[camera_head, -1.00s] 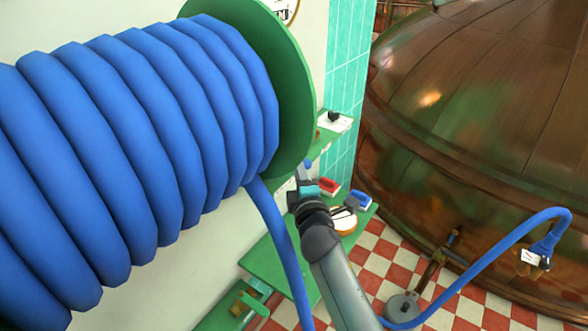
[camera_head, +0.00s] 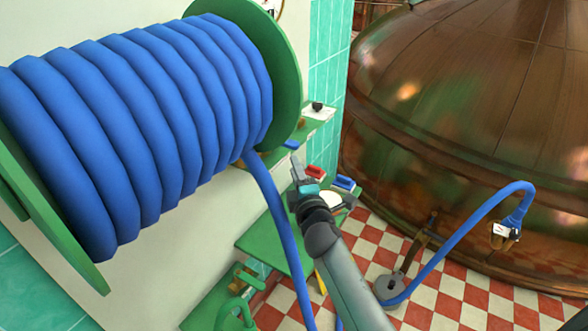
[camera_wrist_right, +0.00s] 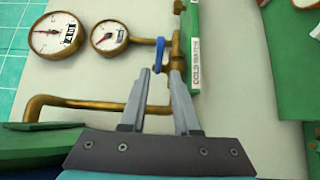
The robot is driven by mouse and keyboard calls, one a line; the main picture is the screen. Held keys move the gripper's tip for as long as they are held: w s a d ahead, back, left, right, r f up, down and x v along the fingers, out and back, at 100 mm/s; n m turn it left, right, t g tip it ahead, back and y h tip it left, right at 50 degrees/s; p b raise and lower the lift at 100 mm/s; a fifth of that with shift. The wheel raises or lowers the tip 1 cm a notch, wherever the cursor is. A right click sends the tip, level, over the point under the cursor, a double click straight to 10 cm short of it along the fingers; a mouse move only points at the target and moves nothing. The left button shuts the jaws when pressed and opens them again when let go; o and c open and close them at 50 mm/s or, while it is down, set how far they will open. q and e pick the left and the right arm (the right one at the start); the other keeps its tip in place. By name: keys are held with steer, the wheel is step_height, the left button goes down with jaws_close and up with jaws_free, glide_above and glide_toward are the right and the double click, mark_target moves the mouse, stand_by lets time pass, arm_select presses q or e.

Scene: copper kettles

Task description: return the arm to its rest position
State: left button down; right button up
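My right arm comes up from the bottom of the head view. Its right gripper (camera_head: 297,168) points up and away, just right of the blue hose hanging from the reel. In the right wrist view the two grey fingers of this gripper (camera_wrist_right: 160,76) stand apart with nothing held between them. A blue valve handle (camera_wrist_right: 160,52) on brass pipework shows beyond the fingertips; I cannot tell how far away it is. My left gripper is not in view.
A large reel of blue hose (camera_head: 140,130) fills the left. A copper kettle (camera_head: 470,130) stands right, above a checkered floor (camera_head: 440,300). A green bench (camera_head: 275,245) lies behind my arm. Two gauges (camera_wrist_right: 55,33) and a brass pipe (camera_wrist_right: 85,103) show in the wrist view.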

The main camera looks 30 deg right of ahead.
steer(key=s+a+f+m+g+y, duration=0.1)
steer(key=s+a+f+m+g, duration=0.15)
steer(key=s+f, duration=0.6)
steer(key=s+a+f+m+g+y+b, duration=0.1)
steer(key=s+f+g, duration=0.2)
steer(key=f, duration=1.1)
steer(key=s+a+f+m+g+y, duration=0.1)
steer(key=s+a+f+m+g, duration=0.3)
steer(key=f, duration=0.7)
steer(key=s+f+m+g, duration=0.1)
steer(key=s+f, duration=0.4)
steer(key=s, duration=0.7)
steer(key=s+f+m+g, duration=0.2)
steer(key=s+f, duration=0.4)
steer(key=s, duration=0.6)
steer(key=s+f+m+g+y, duration=0.1)
steer(key=s+f+g, duration=0.3)
steer(key=s, duration=0.8)
steer(key=shift+a+f+m+b, duration=0.2)
steer(key=shift+f+m+b, duration=0.25)
steer(key=shift+f+m, duration=0.35)
